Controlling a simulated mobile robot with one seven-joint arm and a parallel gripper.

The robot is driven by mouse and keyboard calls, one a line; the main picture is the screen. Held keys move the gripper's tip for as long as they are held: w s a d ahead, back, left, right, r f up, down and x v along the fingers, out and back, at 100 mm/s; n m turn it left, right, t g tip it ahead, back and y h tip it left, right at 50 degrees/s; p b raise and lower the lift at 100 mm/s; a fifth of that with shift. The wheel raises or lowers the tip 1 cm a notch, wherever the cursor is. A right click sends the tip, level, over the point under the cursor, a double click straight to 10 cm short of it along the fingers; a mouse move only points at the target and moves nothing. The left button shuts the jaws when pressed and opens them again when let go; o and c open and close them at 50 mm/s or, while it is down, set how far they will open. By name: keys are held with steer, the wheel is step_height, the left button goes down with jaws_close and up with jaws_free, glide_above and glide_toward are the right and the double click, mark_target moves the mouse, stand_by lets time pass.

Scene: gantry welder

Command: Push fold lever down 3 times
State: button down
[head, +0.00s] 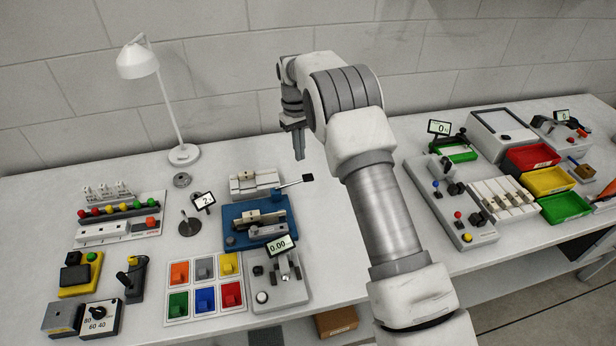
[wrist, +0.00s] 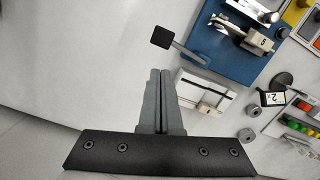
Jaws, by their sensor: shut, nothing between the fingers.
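The fold lever (head: 294,183) is a thin light rod with a square black pad (head: 308,177) at its end. It sticks out to the right from the blue fixture (head: 228,237) on the left table. In the wrist view the black pad (wrist: 160,37) lies just beyond my fingertips, and the rod runs toward the blue base (wrist: 245,68). My gripper (head: 300,156) is shut and empty, pointing down above and slightly left of the pad. In the wrist view the shut fingers (wrist: 160,72) appear apart from the lever. A small display (head: 205,199) appears to read 2.
A white clamp block (head: 254,183) sits behind the blue fixture. A colored button panel (head: 205,285) and a gauge (head: 280,245) are in front. A lamp (head: 183,155) stands at the left back.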

step_height(320, 180, up, 12)
steer(key=w, duration=0.1)
steer(key=shift+a+r+p, duration=0.2)
steer(key=shift+a+p, duration=0.05)
steer(key=shift+p, duration=0.15)
stand_by(0.4)
steer(key=p, duration=0.4)
glide_toward(307, 175)
steer(key=shift+s+r, duration=0.1)
steer(key=shift+r, duration=0.2)
steer(key=shift+f, duration=0.15)
steer(key=shift+s+d+f+b, duration=0.15)
steer(key=shift+f+b, duration=0.95)
steer(key=shift+f, duration=0.6)
steer(key=shift+s+f+b, duration=0.15)
steer(key=shift+f+b, duration=0.9)
steer(key=shift+f, duration=0.6)
